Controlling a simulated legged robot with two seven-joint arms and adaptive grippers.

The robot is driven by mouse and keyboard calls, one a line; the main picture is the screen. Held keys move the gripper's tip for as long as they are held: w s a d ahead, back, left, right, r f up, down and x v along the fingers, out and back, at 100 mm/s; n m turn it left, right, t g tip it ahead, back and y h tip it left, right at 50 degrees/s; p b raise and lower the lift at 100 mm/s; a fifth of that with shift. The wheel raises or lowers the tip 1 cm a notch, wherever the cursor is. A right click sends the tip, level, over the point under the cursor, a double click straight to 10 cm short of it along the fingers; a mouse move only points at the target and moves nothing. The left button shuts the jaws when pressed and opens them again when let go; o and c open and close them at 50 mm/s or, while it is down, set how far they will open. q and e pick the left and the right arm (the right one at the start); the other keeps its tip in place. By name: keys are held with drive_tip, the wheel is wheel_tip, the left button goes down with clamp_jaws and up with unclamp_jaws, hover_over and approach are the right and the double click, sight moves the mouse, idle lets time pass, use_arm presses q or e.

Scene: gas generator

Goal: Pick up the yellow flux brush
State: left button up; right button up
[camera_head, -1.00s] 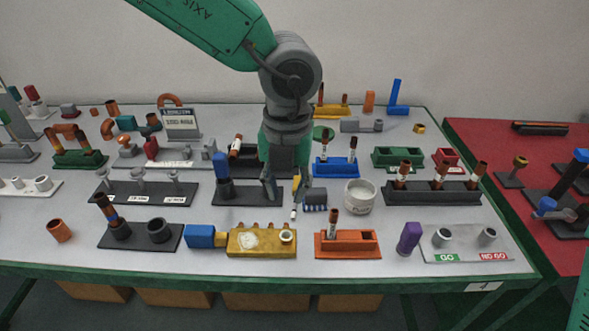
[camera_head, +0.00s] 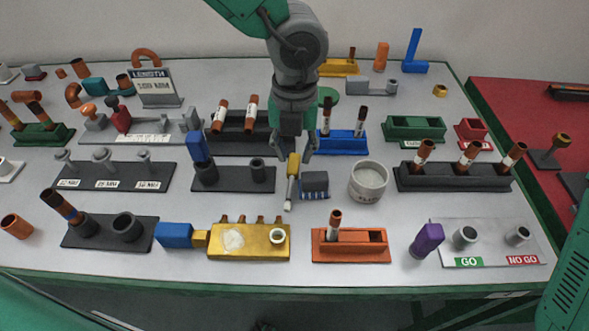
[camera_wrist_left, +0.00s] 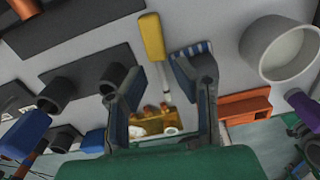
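The yellow flux brush (camera_head: 293,166) has a yellow handle and a pale, thin tip. It lies near the table's middle, with its tip toward the front edge in the head view. My left gripper (camera_head: 292,150) is at the handle's far end, with its fingers apart. The left wrist view shows the brush's yellow handle (camera_wrist_left: 152,37) beyond the open fingers (camera_wrist_left: 160,85), with its pale shaft running in line with the gap between them. Nothing is held. I cannot tell the gripper's height above the brush. My right gripper is not in view.
A white cup (camera_head: 368,181) stands further right. A black two-socket holder (camera_head: 234,178) is to the left. A yellow block (camera_head: 249,242) and an orange holder (camera_head: 351,246) stand in front.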

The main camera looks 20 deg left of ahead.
sight(292, 171)
use_arm(q)
drive_tip(key=f, duration=0.2)
drive_tip(key=f+b, duration=0.1)
drive_tip(key=f, duration=0.2)
drive_tip(key=shift+s+a+f, duration=0.15)
drive_tip(key=shift+a+f, duration=0.05)
drive_tip(key=shift+f, duration=0.1)
drive_tip(key=shift+s+d+f, duration=0.1)
drive_tip(key=c, duration=0.4)
drive_tip(key=shift+c, duration=0.2)
